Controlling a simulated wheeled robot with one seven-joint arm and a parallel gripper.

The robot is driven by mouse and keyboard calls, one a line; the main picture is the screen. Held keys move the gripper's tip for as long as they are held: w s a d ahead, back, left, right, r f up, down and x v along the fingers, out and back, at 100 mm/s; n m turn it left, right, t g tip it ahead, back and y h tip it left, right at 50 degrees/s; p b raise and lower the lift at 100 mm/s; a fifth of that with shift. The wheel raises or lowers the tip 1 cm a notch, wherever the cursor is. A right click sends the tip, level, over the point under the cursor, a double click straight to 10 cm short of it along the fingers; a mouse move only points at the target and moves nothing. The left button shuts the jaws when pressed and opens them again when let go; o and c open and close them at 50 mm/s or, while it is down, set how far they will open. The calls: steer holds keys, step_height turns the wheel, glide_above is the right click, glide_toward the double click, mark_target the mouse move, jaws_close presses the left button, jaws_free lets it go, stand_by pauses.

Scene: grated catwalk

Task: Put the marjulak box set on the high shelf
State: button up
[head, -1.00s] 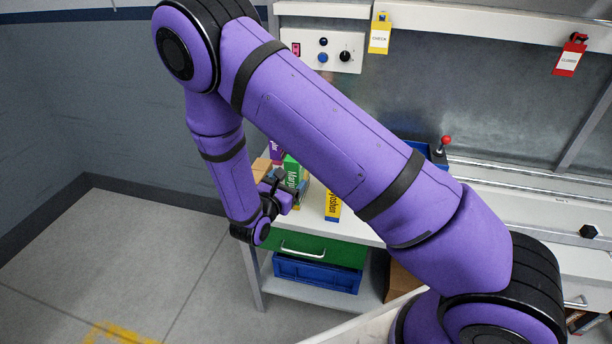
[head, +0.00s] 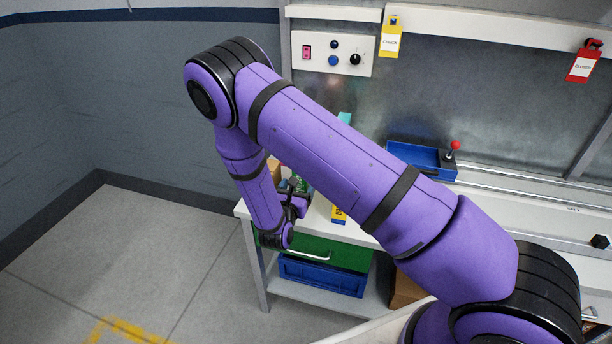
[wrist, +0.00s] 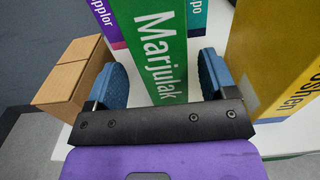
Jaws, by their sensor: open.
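The marjulak box set is a green box with white "Marjulak" lettering (wrist: 155,45), standing on the white workbench. In the wrist view my gripper (wrist: 160,80) is open, with one blue fingertip on each side of the green box's lower part. I cannot tell whether the fingers touch it. In the head view a small green part of the box (head: 300,184) shows behind my gripper (head: 298,192); my arm hides most of it. A white high shelf (head: 480,25) runs along the top of the wall panel, its upper surface barely in view.
A yellow box (wrist: 275,55) stands close right of the green one. Wooden blocks (wrist: 75,80) are at left. A blue tray (head: 415,158) and a red-knobbed lever (head: 454,146) sit further right.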

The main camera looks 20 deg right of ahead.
steer(key=x, duration=0.4)
steer(key=shift+w+d+r, duration=0.1)
steer(key=shift+w+d, duration=0.05)
steer(key=shift+d, duration=0.1)
steer(key=shift+c, duration=0.3)
steer(key=c, duration=1.1)
steer(key=shift+c, duration=0.9)
steer(key=shift+r, duration=0.1)
